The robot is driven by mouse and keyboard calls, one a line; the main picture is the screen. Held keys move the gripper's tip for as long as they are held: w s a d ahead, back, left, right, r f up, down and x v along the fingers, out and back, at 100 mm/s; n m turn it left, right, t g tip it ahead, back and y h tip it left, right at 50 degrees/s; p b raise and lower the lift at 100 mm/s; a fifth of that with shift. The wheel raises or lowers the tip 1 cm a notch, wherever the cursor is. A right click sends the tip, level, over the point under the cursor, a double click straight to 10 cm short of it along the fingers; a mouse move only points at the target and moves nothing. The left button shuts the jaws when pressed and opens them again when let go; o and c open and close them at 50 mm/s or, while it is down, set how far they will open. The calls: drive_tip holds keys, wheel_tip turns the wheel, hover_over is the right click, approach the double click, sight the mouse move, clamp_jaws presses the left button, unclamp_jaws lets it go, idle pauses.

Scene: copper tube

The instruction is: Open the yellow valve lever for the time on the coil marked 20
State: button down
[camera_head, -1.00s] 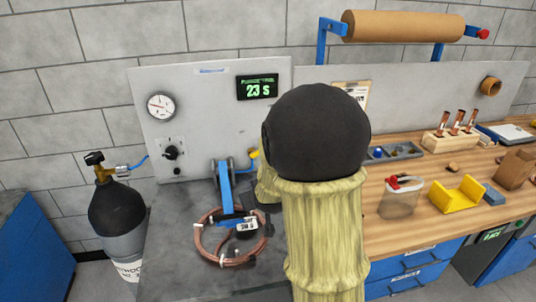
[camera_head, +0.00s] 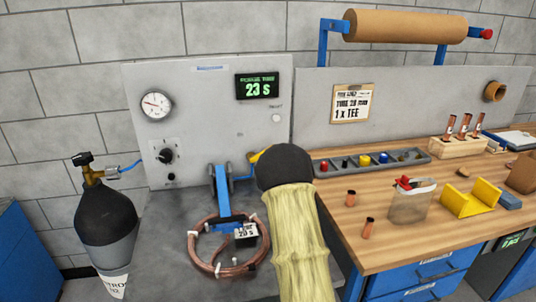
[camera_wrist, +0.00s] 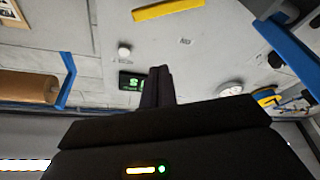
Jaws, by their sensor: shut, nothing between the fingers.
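The copper coil (camera_head: 193,252) lies on the grey bench top with a white tag (camera_head: 245,233) on it; its lettering is small and hard to read. The yellow valve lever (camera_head: 259,156) shows at the back panel, partly hidden by my arm. In the wrist view it is a yellow bar (camera_wrist: 168,10) at the top edge. My gripper (camera_wrist: 161,70) is shut and empty, its fingertips apart from the lever in that picture. In the head view my arm hides the gripper. The display (camera_head: 257,86) reads 23 S.
A blue stand (camera_head: 222,192) rises by the coil. A dark gas cylinder (camera_head: 105,215) stands at left, below a pressure gauge (camera_head: 155,104).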

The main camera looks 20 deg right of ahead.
drive_tip(key=p+x, duration=0.2)
drive_tip(key=x, duration=0.8)
drive_tip(key=d+f, duration=0.2)
drive_tip(key=f, duration=0.1)
drive_tip(key=shift+s+f, duration=0.2)
drive_tip(key=shift+f, duration=0.05)
drive_tip(key=f+b, duration=0.1)
drive_tip(key=b, duration=0.1)
drive_tip(key=d+m+b, duration=0.1)
drive_tip(key=b, duration=0.1)
drive_tip(key=f+m+h+b, duration=0.1)
drive_tip(key=shift+s+d+f+b, duration=0.2)
drive_tip(key=shift+d+f+b, duration=0.05)
drive_tip(key=shift+f+b, duration=0.15)
drive_tip(key=shift+r, duration=0.25)
